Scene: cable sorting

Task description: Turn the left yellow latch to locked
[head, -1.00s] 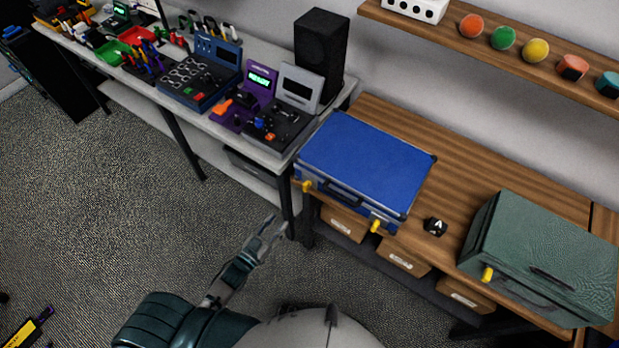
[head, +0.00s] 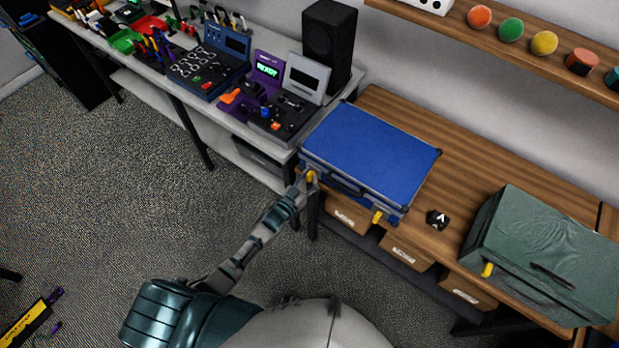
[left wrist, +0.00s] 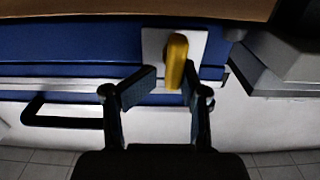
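A blue case (head: 370,145) with metal edges sits on the wooden bench. Its left yellow latch (head: 311,176) is on the front, near the left corner. Its right yellow latch (head: 377,216) hangs on the same front face. My left gripper (head: 303,181) is at the left latch. In the left wrist view, this latch (left wrist: 177,58) stands nearly upright in the picture on a white plate. My left gripper (left wrist: 169,76) is open there, with the latch between its fingertips, close to the right-hand finger. The latch's lower end is partly hidden by that finger. My right gripper is not in view.
The case's dark handle (head: 346,186) lies between the latches. A grey table (head: 265,145) with devices adjoins at the left.

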